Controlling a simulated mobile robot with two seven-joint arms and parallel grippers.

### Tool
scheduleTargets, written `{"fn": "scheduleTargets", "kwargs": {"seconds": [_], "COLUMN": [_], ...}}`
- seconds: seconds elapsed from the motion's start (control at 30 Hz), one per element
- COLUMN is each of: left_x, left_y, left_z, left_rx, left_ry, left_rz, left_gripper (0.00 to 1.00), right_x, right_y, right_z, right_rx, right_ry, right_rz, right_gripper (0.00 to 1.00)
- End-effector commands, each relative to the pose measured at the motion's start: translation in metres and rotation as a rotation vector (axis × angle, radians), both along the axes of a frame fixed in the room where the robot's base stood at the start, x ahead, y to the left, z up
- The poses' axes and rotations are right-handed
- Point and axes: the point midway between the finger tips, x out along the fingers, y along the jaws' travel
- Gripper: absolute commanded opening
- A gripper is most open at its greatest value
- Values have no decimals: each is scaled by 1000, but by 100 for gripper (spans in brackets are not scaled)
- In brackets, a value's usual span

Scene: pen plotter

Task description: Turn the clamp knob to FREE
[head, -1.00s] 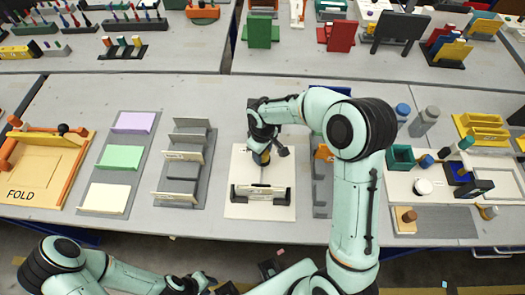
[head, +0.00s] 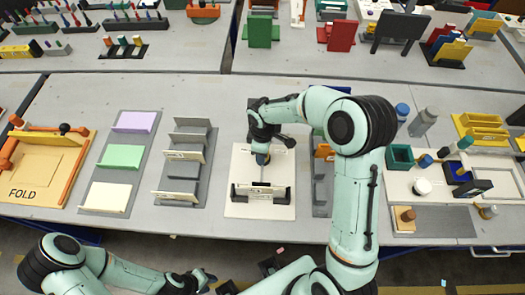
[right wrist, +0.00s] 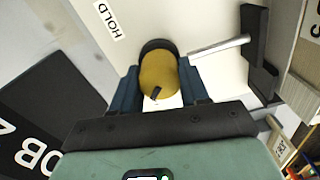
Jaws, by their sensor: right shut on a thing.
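The clamp knob (right wrist: 158,72) is a round yellow-brown disc with a black rim behind it and a small black mark near its lower edge, in the right wrist view. My right gripper (right wrist: 160,88) is shut on the knob, one blue finger on each side. In the head view my right gripper (head: 262,158) reaches down onto the white plotter board (head: 242,208), and the knob is mostly hidden there. A HOLD label (right wrist: 108,20) lies upper left of the knob; no FREE label is readable. My left gripper (head: 205,279) hangs low before the table, too small to judge its jaws.
A grey stepped rack (head: 182,165) stands to the left. A pale lever (right wrist: 219,47) and black bracket (right wrist: 258,50) are right of the knob.

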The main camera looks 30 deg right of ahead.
Motion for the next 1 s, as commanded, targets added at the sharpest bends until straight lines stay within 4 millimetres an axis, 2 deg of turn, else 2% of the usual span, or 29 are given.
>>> {"fn": "scheduleTargets", "kwargs": {"seconds": [0.2, 0.23, 0.3, 0.67, 0.77, 1.0], "left_x": [0, 0, 0, 0, 1, 4], "left_y": [0, 0, 0, 0, 0, 0], "left_z": [0, 0, 0, 0, 2, 7], "left_rx": [0, 0, 0, 0, 0, -1], "left_ry": [0, 0, 0, 0, -1, -5], "left_rz": [0, 0, 0, 0, 0, 0], "left_gripper": [34, 34, 34, 34, 34, 34], "right_x": [1, 1, 1, 1, 2, 2], "right_y": [0, 0, 0, 0, 0, 0], "right_z": [1, 1, 1, 5, 17, 70], "right_rx": [0, 0, 0, 0, -1, 0], "right_ry": [-4, -4, -4, -3, -6, -9], "right_rz": [0, 0, 0, -1, -1, -1], "right_gripper": [14, 51, 69, 69, 69, 69]}}
